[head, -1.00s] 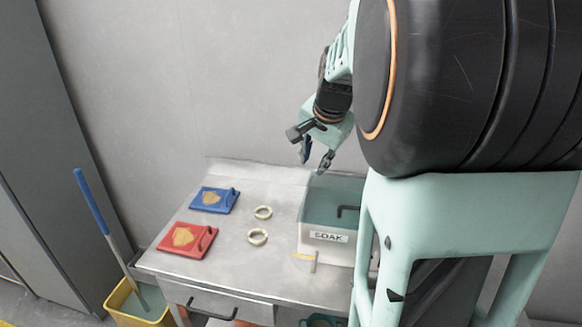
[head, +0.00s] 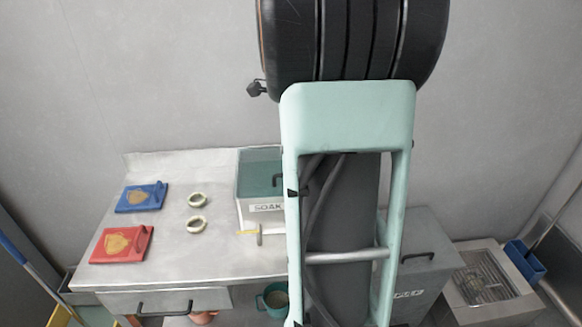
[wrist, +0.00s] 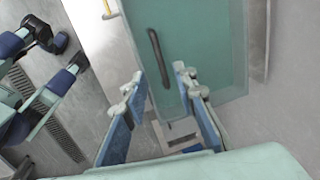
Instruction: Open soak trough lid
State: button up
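The soak trough (head: 266,208) is a pale box labelled SOAK on the metal table, partly hidden behind my arm in the head view. Its teal lid (head: 258,160) lies flat over the top, shut as far as I can see, with a black handle (head: 278,181). In the wrist view the lid (wrist: 205,40) fills the upper middle, and its black bar handle (wrist: 159,57) runs nearly upright. My gripper (wrist: 160,78) is open and empty, its blue-padded fingers apart. The handle's lower end appears between the fingertips; I cannot tell the distance. The head view does not show the fingers.
A blue plate (head: 142,197), a red plate (head: 121,244) and two pale rings (head: 196,224) lie on the table (head: 170,262) left of the trough. A small T-shaped item (head: 259,235) stands before the trough. A teal mug (head: 273,300) is below the tabletop.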

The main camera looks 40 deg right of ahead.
jog(key=f, duration=0.4)
jog(key=w+f, duration=0.1)
jog(key=f, duration=0.1)
jog(key=shift+d, duration=0.3)
jog(key=shift+c, duration=0.3)
grip_shut()
